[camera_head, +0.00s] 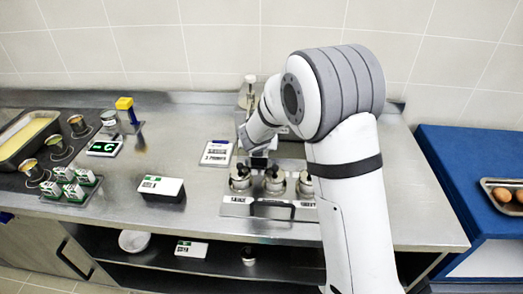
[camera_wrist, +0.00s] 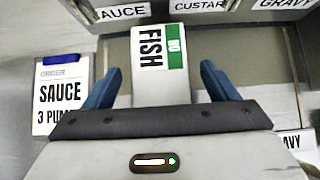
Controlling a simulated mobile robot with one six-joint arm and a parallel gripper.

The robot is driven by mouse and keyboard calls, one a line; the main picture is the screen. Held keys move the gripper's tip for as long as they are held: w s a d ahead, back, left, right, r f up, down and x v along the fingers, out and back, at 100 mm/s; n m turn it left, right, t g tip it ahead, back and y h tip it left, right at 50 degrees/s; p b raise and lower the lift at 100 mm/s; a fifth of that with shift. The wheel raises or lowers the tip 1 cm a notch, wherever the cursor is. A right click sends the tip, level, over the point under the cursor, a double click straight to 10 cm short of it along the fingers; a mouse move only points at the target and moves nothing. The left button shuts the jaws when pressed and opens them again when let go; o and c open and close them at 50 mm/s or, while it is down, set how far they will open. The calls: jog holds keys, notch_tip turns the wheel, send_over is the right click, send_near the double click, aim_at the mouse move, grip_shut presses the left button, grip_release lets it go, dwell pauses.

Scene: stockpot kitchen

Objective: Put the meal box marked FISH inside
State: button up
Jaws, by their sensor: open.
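The meal box marked FISH (camera_wrist: 160,62) shows in the wrist view, white with a green band across one end. It lies between the two blue fingers of my gripper (camera_wrist: 160,78), with gaps on both sides. The fingers are open, and its near end is hidden by my gripper body. In the head view my gripper (camera_head: 262,153) is small and partly hidden by my arm, just behind the pump station. I cannot make out the FISH box in the head view.
The pump station (camera_head: 268,207) has SAUCE, CUSTARD and GRAVY labels. An order card (camera_wrist: 62,100) reads SAUCE, 3 pumps. A white-and-green box (camera_head: 161,187) lies on the counter, another (camera_head: 191,248) on the lower shelf. Small cartons (camera_head: 70,185) stand left. Bare counter lies between.

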jog(key=shift+c, duration=0.2)
jog(key=shift+r, duration=0.1)
jog(key=c, duration=1.3)
